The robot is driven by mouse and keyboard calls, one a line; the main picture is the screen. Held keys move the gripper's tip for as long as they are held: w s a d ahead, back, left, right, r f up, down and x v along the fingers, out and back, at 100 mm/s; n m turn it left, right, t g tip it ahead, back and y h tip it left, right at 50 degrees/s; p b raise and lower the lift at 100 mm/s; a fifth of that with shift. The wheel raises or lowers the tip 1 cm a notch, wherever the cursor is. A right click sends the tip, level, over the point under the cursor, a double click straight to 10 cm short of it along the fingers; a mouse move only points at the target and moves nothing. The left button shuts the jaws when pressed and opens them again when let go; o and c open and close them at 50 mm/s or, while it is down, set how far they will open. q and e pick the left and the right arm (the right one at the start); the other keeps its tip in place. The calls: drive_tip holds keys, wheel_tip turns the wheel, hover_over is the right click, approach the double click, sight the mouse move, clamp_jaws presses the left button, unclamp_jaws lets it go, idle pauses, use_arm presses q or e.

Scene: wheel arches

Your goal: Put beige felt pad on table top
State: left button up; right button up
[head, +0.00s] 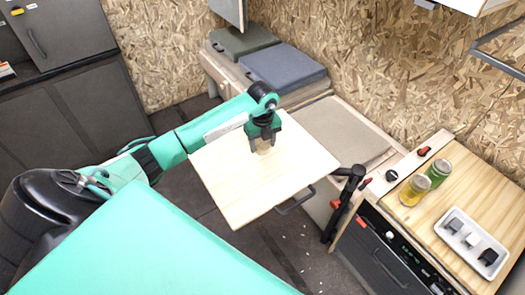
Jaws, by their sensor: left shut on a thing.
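The table top (240,199) is a square pale wooden board in the middle of the head view. My left gripper (264,147) points down over the upper part of the board. It is shut on the beige felt pad (264,150), a small beige piece mostly hidden between the dark fingers. The pad is close to the board's surface, but I cannot tell whether it touches. My right gripper is not in view.
A black post with red knobs (342,205) stands beside the board's right corner. Cushions (283,68) lie behind. The board's front part is clear.

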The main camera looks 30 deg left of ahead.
sight(263, 159)
use_arm(q)
drive_tip(key=shift+f, duration=2.4)
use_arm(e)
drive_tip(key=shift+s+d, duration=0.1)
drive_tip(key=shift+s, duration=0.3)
use_arm(q)
drive_tip(key=shift+f, duration=0.1)
drive_tip(key=o, duration=1)
drive_tip(key=shift+c, duration=0.2)
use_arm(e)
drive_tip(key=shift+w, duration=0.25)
